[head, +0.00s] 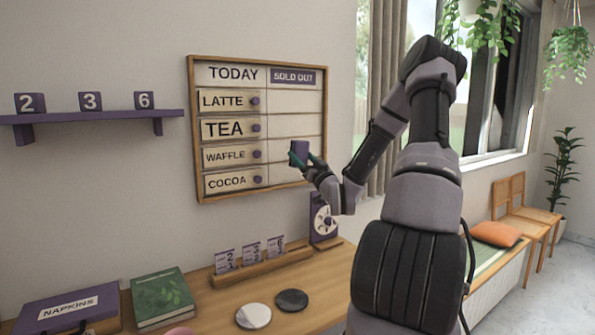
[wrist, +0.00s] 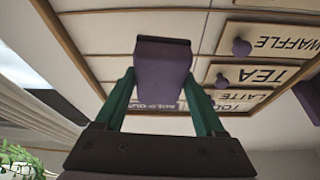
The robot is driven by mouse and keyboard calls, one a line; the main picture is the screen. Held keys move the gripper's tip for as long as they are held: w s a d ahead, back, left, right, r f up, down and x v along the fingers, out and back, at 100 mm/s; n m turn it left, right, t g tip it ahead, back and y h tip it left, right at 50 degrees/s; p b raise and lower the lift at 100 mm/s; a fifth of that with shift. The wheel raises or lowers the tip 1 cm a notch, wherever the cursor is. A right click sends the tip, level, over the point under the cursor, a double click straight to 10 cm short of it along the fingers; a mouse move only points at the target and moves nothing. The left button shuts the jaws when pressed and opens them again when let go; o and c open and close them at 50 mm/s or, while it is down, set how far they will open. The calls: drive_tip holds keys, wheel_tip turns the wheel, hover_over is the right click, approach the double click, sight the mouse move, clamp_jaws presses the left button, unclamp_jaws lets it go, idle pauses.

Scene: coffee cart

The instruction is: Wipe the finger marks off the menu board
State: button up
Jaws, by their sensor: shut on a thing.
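The menu board (head: 293,126) hangs on the wall in a wooden frame. It reads TODAY, then LATTE, TEA, WAFFLE and COCOA on plates with round purple knobs, with a SOLD OUT plate (head: 293,77) at top right. My gripper (head: 303,158) has green fingers shut on a purple block (head: 298,149) with a dark end. The block is in front of the board's lower right cells. In the wrist view the board appears upside down behind the block (wrist: 163,68). I cannot tell whether the block touches the board. I can make out no finger marks.
A purple shelf (head: 95,117) with number blocks is on the wall at left. The counter below holds a napkin box (head: 68,309), a green book (head: 161,297), a wooden card rack (head: 263,267), two discs (head: 253,316) and a purple dial device (head: 323,220). A curtain and window stand right of the board.

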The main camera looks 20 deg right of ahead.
sight(284, 147)
drive_tip(key=shift+w+a+r, duration=0.15)
drive_tip(key=shift+w, duration=0.25)
drive_tip(key=shift+w+a, duration=0.25)
drive_tip(key=shift+w, duration=1)
drive_tip(key=shift+w+a, duration=0.25)
drive_tip(key=shift+w, duration=1)
drive_tip(key=shift+w+a, duration=0.2)
drive_tip(key=shift+w, duration=0.8)
drive_tip(key=shift+d, duration=0.15)
drive_tip(key=d, duration=0.3)
drive_tip(key=shift+w+d, duration=0.3)
drive_tip(key=shift+w, duration=0.1)
drive_tip(key=shift+s+a+r, duration=0.1)
drive_tip(key=shift+s+a, duration=0.05)
drive_tip(key=shift+a, duration=0.9)
drive_tip(key=shift+s+a, duration=0.15)
drive_tip(key=shift+a, duration=0.9)
drive_tip(key=shift+s, duration=0.1)
